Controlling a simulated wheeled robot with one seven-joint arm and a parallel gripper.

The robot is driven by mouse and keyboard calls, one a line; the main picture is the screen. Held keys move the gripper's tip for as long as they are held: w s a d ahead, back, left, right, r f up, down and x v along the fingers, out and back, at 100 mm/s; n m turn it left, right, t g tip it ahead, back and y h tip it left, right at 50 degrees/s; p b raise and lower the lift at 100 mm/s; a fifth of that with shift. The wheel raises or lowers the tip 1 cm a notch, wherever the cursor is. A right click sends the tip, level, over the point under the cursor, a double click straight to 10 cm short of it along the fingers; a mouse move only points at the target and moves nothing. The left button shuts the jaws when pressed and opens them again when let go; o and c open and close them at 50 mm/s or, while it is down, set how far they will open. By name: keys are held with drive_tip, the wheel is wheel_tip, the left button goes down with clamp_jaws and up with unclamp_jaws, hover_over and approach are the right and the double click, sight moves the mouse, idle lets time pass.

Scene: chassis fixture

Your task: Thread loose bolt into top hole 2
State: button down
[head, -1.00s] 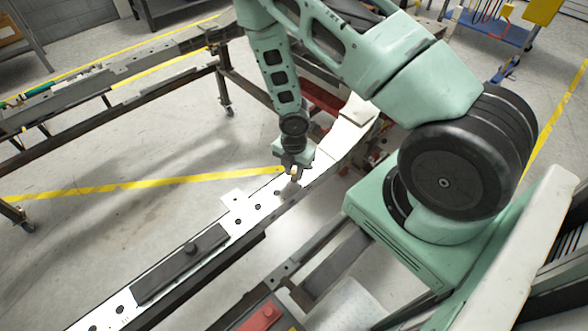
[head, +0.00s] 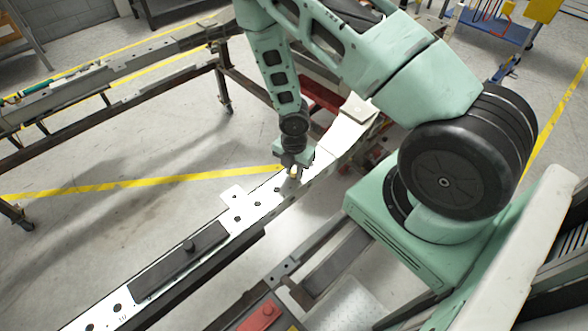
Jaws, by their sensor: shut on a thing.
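The light metal chassis rail (head: 228,236) runs diagonally from the lower left toward the centre, with several dark holes along its top face. A hole (head: 277,189) shows just left of my gripper, with others (head: 257,204) further down the rail. My gripper (head: 293,173) is at the rail's top, pointing down. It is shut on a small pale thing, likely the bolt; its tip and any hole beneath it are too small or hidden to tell. I cannot tell whether the bolt is in a hole.
A dark plate (head: 180,262) with a raised knob lies on the rail at lower left. A small white tab (head: 233,196) sticks out of the rail's far side. A second dark frame (head: 110,75) stands at the upper left. Open floor lies between.

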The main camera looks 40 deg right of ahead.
drive_tip(key=shift+f, duration=0.2)
drive_tip(key=shift+n, duration=0.6)
drive_tip(key=n, duration=0.1)
drive_tip(key=n+b, duration=0.1)
drive_tip(key=n, duration=0.1)
drive_tip(key=n+b, duration=0.1)
drive_tip(key=shift+f+n, duration=0.3)
drive_tip(key=shift+n, duration=0.1)
drive_tip(key=n+b, duration=0.2)
drive_tip(key=n, duration=0.1)
drive_tip(key=shift+s+r+n, duration=0.1)
drive_tip(key=shift+r+n, duration=0.1)
drive_tip(key=shift+n, duration=0.5)
